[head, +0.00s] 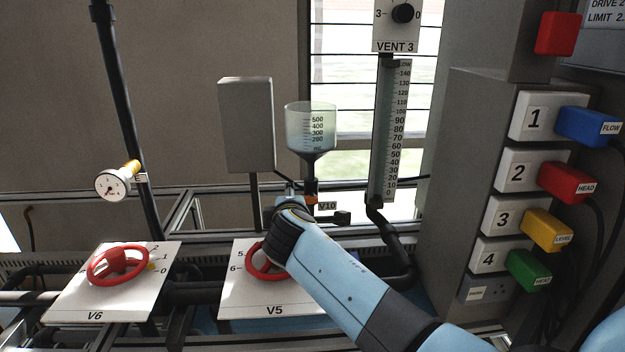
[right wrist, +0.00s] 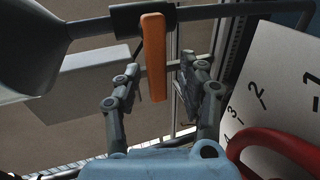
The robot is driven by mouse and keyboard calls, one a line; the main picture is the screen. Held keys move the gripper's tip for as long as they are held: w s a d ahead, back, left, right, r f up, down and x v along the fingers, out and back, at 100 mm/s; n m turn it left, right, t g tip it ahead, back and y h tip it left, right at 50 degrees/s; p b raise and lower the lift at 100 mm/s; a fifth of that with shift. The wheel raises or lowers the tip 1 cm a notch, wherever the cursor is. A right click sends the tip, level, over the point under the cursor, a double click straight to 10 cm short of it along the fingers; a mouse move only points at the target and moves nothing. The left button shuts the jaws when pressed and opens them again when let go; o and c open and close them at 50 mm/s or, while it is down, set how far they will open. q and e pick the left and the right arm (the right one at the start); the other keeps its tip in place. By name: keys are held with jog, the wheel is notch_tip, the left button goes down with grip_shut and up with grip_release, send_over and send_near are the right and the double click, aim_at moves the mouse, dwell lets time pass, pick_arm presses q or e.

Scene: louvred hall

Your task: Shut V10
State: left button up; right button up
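In the head view, the V10 label (head: 327,206) sits under the measuring funnel (head: 311,130). A small part of the orange lever (head: 311,199) shows there; my right arm's wrist hides the rest. In the right wrist view, the orange lever (right wrist: 153,58) lies crosswise to the dark pipe (right wrist: 215,13) that leaves the funnel (right wrist: 45,25). My right gripper (right wrist: 158,69) is open, one finger on each side of the lever, with a gap at both sides. I cannot tell how deep the lever is between the fingers. My left gripper is not in view.
The red V5 handwheel (head: 262,262) is close by my right wrist, and also shows in the wrist view (right wrist: 275,150). The V6 handwheel (head: 118,264) and a gauge (head: 113,185) are at left. A grey box (head: 246,125) stands left of the funnel, a scaled column (head: 390,130) right.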

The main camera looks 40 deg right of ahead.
jog(key=shift+f+p+v, duration=0.15)
jog(key=shift+p+v, duration=0.4)
jog(key=shift+v, duration=1.2)
jog(key=shift+f+p+v, duration=0.2)
jog(key=shift+p+v, duration=0.35)
jog(key=shift+v, duration=1.15)
